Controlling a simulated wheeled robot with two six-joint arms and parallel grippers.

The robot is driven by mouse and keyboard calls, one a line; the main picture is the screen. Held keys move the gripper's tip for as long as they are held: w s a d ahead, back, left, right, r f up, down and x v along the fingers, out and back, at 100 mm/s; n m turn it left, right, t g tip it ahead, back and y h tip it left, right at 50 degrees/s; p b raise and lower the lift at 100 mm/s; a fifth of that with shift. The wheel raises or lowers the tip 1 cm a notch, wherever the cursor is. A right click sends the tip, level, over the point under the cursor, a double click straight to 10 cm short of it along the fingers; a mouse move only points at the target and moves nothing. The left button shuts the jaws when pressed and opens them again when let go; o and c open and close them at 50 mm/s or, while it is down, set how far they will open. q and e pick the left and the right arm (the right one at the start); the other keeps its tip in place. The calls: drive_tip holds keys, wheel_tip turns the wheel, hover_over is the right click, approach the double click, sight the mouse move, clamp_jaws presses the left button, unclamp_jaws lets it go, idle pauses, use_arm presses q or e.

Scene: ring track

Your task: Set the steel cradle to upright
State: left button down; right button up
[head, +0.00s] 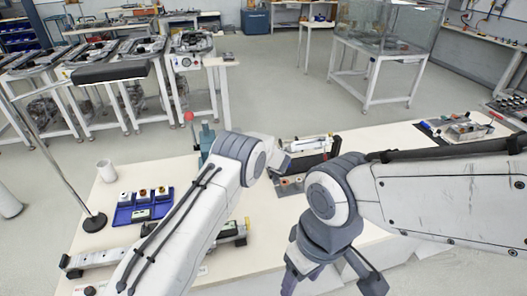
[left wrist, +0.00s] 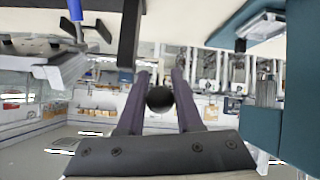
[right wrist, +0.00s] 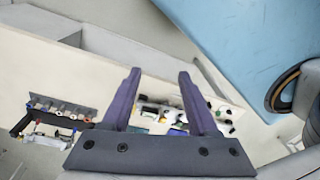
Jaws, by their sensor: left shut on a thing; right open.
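A pale metal cylinder on a dark stand, which looks like the steel cradle (head: 308,143), is at the back middle of the workbench in the head view. It lies roughly level, and its lower left part is hidden by my left arm. My left gripper (left wrist: 160,74) is shut on a dark round knob (left wrist: 160,98). In the head view the left fingers are hidden by my own wrist, close beside the cradle's left end. I cannot tell how the knob joins the cradle. My right gripper (head: 335,278) is open and empty, pointing down at the bench's front; its fingers show in the right wrist view (right wrist: 159,73).
On the workbench (head: 385,145) are a blue tray (head: 143,207), a white cup (head: 106,171), a lamp base (head: 95,222), a teal device with a red ball (head: 204,140), and a long metal fixture (head: 100,259). A parts board (head: 460,128) lies right. The bench's right middle is clear.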

drive_tip(key=shift+r+p, duration=0.3)
drive_tip(key=shift+r, duration=0.2)
